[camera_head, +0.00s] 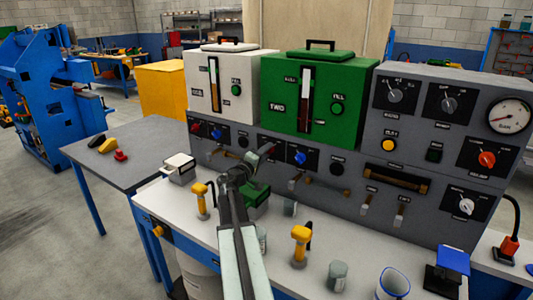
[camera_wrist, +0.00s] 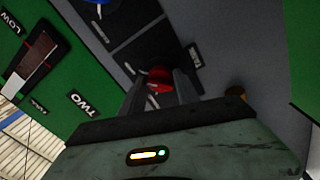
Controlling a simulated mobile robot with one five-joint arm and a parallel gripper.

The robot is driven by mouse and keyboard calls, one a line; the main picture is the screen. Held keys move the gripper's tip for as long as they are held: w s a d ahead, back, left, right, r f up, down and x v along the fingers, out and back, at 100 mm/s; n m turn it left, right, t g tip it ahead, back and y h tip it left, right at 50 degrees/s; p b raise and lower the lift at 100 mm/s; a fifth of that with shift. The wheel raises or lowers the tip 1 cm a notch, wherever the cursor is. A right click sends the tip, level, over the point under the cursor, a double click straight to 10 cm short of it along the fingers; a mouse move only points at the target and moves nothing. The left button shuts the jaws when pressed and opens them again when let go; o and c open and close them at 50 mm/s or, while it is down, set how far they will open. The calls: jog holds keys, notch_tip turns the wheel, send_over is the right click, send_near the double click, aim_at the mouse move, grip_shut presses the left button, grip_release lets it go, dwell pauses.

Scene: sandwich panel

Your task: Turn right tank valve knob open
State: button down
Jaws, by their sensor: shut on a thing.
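The right tank (camera_head: 313,92) is the green box on the panel, marked TWO, and its green face also shows in the wrist view (camera_wrist: 110,75). A red knob (camera_wrist: 160,74) sits on the dark plate below this tank. My gripper (camera_wrist: 160,88) is shut on the red knob, with one finger on each side of it. In the head view my gripper (camera_head: 266,151) reaches the panel below the green tank and mostly hides the red knob. A blue knob (camera_head: 299,157) is just right of it, apart from my gripper.
The white tank (camera_head: 216,85) stands to the left, with red (camera_head: 195,128) and blue (camera_head: 217,133) knobs below. Yellow-handled tools (camera_head: 301,243) and grey cups (camera_head: 338,274) stand on the white bench in front of the panel, near my arm.

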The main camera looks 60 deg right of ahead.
jog(key=c, duration=0.9)
grip_release()
jog(key=shift+f, duration=0.1)
jog(key=shift+c, duration=0.2)
jog(key=a, duration=0.7)
jog(key=shift+a+f+b, duration=0.3)
jog(key=shift+a+b, duration=0.05)
